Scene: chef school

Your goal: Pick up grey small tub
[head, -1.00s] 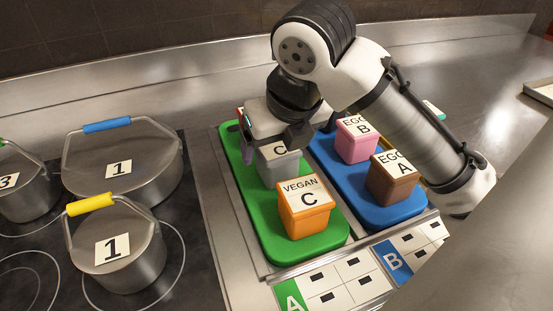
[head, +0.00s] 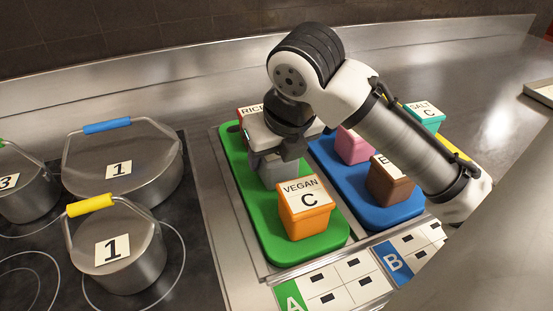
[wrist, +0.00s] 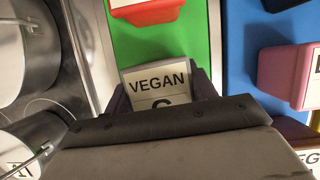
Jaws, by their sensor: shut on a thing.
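The grey small tub (head: 281,174) stands on the green tray (head: 245,199), behind the orange tub (head: 304,214). My gripper (head: 281,153) is over it from above and shut on it, covering its top in the head view. In the wrist view the tub's white label (wrist: 157,80) reads VEGAN, with the letter below it partly hidden. The dark fingers of my gripper (wrist: 163,92) lie on either side of it. I cannot tell any gap between tub and tray.
A red rice tub (head: 250,110) is behind on the green tray. Lidded pots (head: 120,270) stand on the hob at left.

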